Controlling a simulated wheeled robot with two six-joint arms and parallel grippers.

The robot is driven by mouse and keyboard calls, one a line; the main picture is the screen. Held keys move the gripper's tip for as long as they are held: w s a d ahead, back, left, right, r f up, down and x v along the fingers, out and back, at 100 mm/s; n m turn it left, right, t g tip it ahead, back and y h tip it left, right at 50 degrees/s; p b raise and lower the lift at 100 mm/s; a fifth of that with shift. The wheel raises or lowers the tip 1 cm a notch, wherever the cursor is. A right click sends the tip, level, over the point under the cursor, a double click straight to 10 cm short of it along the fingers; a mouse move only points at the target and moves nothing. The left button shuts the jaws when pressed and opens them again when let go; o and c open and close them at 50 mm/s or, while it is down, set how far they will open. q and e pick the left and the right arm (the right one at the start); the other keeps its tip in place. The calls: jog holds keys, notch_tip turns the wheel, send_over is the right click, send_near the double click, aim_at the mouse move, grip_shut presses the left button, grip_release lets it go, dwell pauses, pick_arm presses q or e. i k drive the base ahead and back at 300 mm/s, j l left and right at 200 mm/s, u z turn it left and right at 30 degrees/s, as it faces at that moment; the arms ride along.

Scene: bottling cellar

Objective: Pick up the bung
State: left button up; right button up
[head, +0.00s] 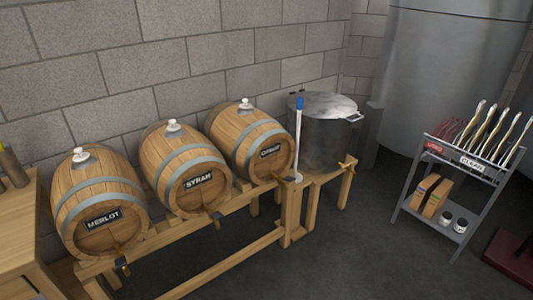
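Three wooden barrels lie side by side on a wooden rack, labelled MERLOT (70,205), SYRAH (160,165) and what looks like GAMAY (232,145). A small pale bung-like stopper sits on top of each: on the left barrel (81,154), on the middle barrel (173,125) and on the right barrel (246,104). All three look upright and seated. Which one is the task's bung I cannot tell. Neither of my grippers is in view.
Each barrel has a tap low at its front. A steel pot (325,135) and a blue-topped white rod (298,140) stand right of the barrels. A grey cart (430,205) and a large tank (435,70) stand at right. A wooden cabinet (18,232) is at left. Dark floor is open centrally.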

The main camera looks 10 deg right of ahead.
aim_at(81, 155)
jog(key=z, duration=0.25)
jog(key=i+l+u, duration=0.15)
jog(key=l, duration=0.2)
jog(key=i+l+u, duration=0.1)
jog(key=l, duration=0.25)
jog(key=j+u, duration=0.15)
jog(key=u, duration=0.3)
jog(key=j+u, duration=0.15)
jog(key=u, duration=0.3)
jog(key=j+u, duration=0.1)
jog(key=j, duration=0.35)
jog(key=i+j+u, duration=0.15)
jog(key=j, duration=0.25)
jog(key=j+u, duration=0.1)
jog(key=j, duration=0.35)
jog(key=i+j+u, duration=0.15)
jog(key=j, duration=0.25)
jog(key=i+j+u, duration=0.1)
jog(key=j, duration=0.3)
